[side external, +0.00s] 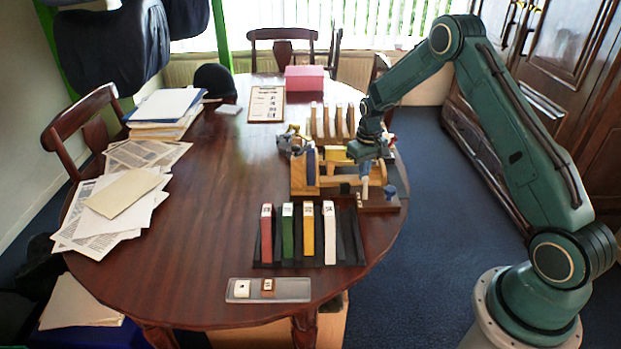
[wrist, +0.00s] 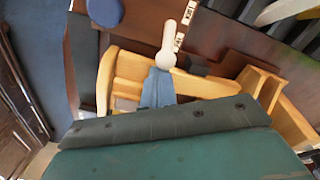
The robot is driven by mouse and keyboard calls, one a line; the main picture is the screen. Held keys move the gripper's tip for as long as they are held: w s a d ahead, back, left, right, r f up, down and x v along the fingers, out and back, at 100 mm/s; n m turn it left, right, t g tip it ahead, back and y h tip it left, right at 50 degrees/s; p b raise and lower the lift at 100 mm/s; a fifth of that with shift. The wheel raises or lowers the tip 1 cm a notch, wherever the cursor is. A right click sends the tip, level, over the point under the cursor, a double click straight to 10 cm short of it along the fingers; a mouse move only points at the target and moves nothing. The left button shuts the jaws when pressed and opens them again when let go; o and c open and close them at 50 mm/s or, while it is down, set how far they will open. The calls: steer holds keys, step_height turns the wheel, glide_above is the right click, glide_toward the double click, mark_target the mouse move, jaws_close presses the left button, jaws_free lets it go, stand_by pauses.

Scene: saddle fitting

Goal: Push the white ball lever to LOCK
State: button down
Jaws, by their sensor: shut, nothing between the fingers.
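The white ball lever (wrist: 167,45) is in the wrist view, its round end just beyond my fingertips and its narrower end toward the top. Small white labels lie beside it on the dark base; one (wrist: 192,12) is near the narrow end, too small to read surely. My gripper (wrist: 158,88) is shut and empty, its blue-grey fingertips close to the lever's round end; I cannot tell if they touch. In the side view my gripper (side external: 366,178) points down over the right part of the wooden fixture (side external: 303,178), and the white lever (side external: 364,190) shows just below it.
A blue round knob (wrist: 105,12) stands left of the lever; it also shows in the side view (side external: 390,191). Wooden rails (wrist: 125,68) run close around my fingers. A black rack (side external: 262,258) with coloured upright strips and a grey tray (side external: 290,290) stand in front.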

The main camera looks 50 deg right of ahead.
mark_target(366, 186)
steer(key=shift+s+a, duration=1.25)
stand_by(0.4)
steer(key=shift+w+d, duration=0.4)
steer(key=shift+w, duration=0.05)
stand_by(0.3)
steer(key=shift+r, duration=0.1)
steer(key=shift+r, duration=3.35)
steer(key=shift+r, duration=0.1)
